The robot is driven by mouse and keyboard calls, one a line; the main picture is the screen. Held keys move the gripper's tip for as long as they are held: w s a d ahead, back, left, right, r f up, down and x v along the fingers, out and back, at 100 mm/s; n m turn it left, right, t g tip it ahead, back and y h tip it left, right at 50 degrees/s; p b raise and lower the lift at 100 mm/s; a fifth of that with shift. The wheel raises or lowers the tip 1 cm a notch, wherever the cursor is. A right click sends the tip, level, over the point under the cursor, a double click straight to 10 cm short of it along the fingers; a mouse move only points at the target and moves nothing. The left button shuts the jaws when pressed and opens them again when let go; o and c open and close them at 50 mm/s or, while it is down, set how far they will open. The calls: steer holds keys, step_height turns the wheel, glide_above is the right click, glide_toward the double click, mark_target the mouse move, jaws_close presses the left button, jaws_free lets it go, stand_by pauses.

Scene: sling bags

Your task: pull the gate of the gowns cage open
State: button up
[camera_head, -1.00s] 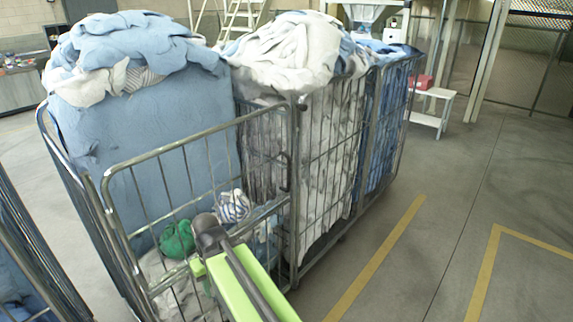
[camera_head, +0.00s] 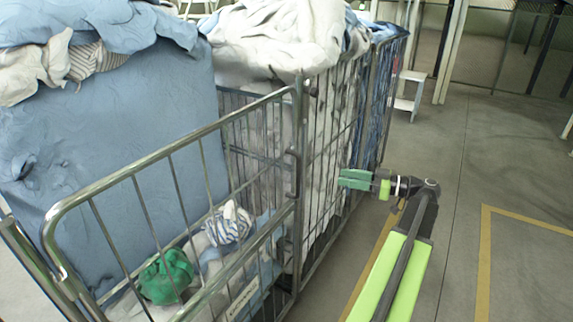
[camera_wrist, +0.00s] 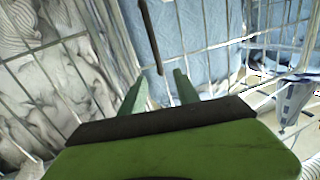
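The near cage has a grey wire gate (camera_head: 170,153) on its front, which looks shut. A pale label (camera_head: 243,301) hangs low on it, too small to read. A dark upright handle (camera_head: 291,165) is at the gate's right edge. Inside are a large blue bundle (camera_head: 120,150), a green cloth (camera_head: 166,277) and a striped cloth (camera_head: 229,223). My gripper (camera_head: 342,179) is to the right of the handle, its green fingers pointing left. In the wrist view my gripper (camera_wrist: 160,76) is open, and a dark rod (camera_wrist: 151,38) shows ahead between the fingertips, apparently untouched.
A second cage with white laundry (camera_head: 285,40) stands right behind the gate's right edge, with a blue-filled one (camera_head: 383,85) beyond. A white step stool (camera_head: 411,90) is farther back. The floor at right is clear, with yellow lines (camera_head: 484,250).

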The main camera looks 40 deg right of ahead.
mark_target(299, 165)
steer(key=x, duration=1.1)
steer(key=r+x, duration=0.1)
steer(key=x, duration=0.4)
steer(key=shift+w+d, duration=0.1)
steer(key=shift+w, duration=0.25)
steer(key=shift+c, duration=0.4)
jaws_close()
